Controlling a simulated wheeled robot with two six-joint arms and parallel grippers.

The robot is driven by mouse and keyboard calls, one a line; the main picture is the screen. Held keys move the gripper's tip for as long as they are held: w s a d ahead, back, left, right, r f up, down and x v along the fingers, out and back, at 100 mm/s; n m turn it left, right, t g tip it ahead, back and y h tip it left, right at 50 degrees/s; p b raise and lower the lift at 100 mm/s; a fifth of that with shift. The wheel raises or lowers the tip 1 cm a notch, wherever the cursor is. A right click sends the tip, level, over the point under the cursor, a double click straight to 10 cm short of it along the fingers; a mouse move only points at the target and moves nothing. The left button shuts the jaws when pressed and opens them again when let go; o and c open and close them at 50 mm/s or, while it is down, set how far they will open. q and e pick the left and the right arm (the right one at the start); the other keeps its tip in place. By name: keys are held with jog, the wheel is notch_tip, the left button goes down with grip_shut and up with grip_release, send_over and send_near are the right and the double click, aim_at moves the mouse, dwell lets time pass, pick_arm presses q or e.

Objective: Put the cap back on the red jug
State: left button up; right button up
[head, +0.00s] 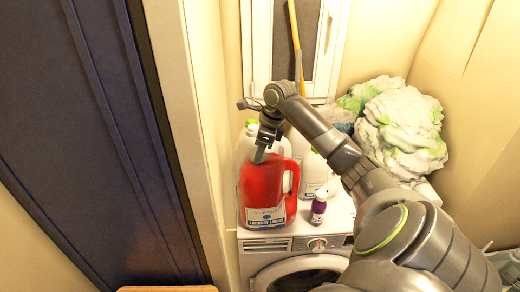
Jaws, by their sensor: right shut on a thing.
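The red jug (262,191) stands upright on the front left of the washer top, its white label facing me. My right gripper (261,153) points down at the top of the red jug, over its mouth. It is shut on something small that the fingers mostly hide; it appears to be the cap. The jug's mouth is hidden behind the fingers, so I cannot tell whether the cap touches it. My left gripper is not in view.
A white jug with a green cap (251,122) stands behind the red jug. Another white bottle (313,172) and a small purple bottle (319,208) stand to the right. The washer (285,246) is below. Green-and-white laundry (402,130) is piled at the back right.

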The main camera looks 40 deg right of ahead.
jog(key=shift+f, duration=0.1)
dwell(0.3)
jog(key=o, duration=1)
jog(key=shift+c, duration=0.7)
jog(key=n+g, duration=0.1)
jog(key=n, duration=0.4)
jog(key=shift+n+y, duration=0.3)
jog(key=shift+y, duration=0.1)
jog(key=shift+f, duration=0.1)
jog(key=c, duration=0.9)
